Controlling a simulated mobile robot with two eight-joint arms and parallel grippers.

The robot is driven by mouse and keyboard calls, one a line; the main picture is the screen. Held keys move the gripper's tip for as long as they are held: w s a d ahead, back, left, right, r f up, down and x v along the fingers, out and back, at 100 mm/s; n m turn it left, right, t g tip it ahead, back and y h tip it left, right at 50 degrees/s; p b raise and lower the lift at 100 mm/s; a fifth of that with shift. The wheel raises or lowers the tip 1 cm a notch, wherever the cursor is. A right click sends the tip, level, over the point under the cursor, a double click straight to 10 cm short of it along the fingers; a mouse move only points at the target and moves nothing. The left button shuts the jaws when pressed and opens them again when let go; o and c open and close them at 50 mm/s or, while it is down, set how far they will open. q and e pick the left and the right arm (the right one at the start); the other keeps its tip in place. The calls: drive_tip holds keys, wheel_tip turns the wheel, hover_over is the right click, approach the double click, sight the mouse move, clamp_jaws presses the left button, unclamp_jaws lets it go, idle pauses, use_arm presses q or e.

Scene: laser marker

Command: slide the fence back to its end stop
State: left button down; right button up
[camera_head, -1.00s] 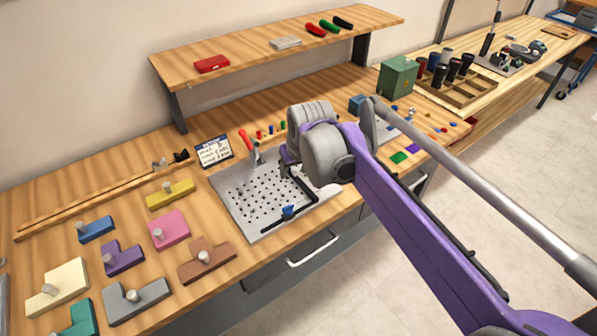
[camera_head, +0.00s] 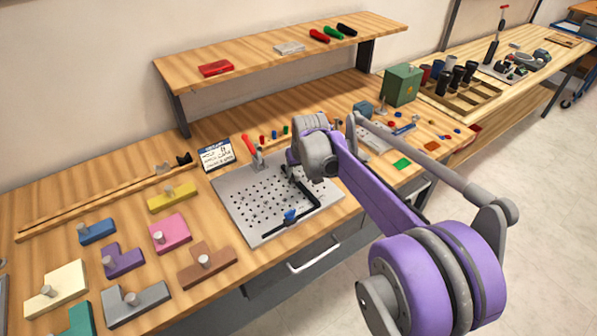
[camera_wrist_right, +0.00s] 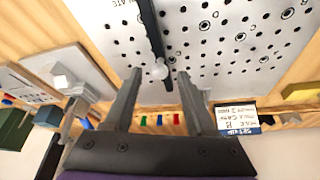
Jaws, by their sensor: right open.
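The fence, a black bar (camera_head: 303,188), lies on the light grey perforated plate (camera_head: 232,184). It bends into an L along the plate's right and front sides, and a blue piece (camera_head: 290,216) sits near its front part. In the right wrist view the black bar (camera_wrist_right: 152,28) runs down to a pale round knob (camera_wrist_right: 160,71). My right gripper (camera_wrist_right: 159,75) is open, with one finger on each side of the knob and no clear contact. My left gripper is out of view.
A red-handled clamp (camera_head: 248,146) and a set-up card (camera_head: 216,154) stand at the plate's back left. Small coloured pegs (camera_head: 273,134) stand behind it. Several coloured shape blocks (camera_head: 170,232) cover the bench to the left. A green box (camera_head: 402,84) stands at the right.

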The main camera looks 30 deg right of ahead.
drive_tip(key=shift+w+f, duration=0.1)
drive_tip(key=shift+f, duration=0.15)
clamp_jaws()
idle(1.4)
